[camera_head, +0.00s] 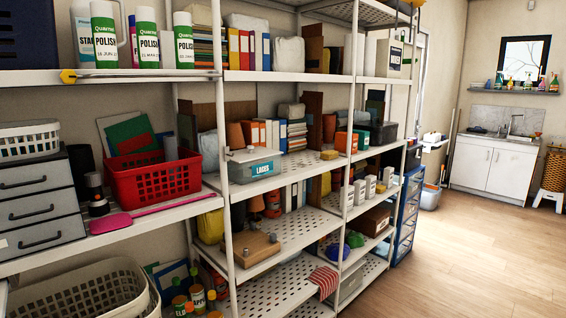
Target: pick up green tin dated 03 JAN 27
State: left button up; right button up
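No plainly green tin shows. Several white containers with green-banded labels stand on the top shelf at the left. One marked POLISH (104,38) is at the left, with a small date that looks to begin with 16 JUN. Another POLISH container (147,42) is in the middle, and a third POLISH container (183,42) is at the right. Their small dates are too small to read surely. A partly hidden container marked STA (84,38) stands behind the left one. I cannot read 03 JAN 27 anywhere. Neither of my grippers is in view.
A white shelf unit (226,200) fills the left and middle. Open wooden floor (480,250) lies to the right.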

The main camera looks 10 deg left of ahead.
aim_at(183, 39)
jog(key=i+u, duration=0.1)
jog(key=u, duration=0.5)
jog(key=k+u, duration=0.1)
jog(key=u, duration=0.2)
jog(key=i+j+z, duration=0.1)
jog(key=j+z, duration=0.25)
jog(key=j, duration=0.45)
jog(key=j+z, duration=0.35)
jog(key=j, duration=0.45)
jog(key=i+l+u, duration=0.2)
jog(key=l, duration=0.2)
jog(key=l+u, duration=0.25)
jog(key=l, duration=0.15)
jog(key=i+l+u, duration=0.15)
jog(key=l, duration=0.15)
jog(key=i+l+u, duration=0.15)
jog(key=l+u, duration=0.15)
jog(key=l, duration=0.25)
jog(key=i, duration=0.05)
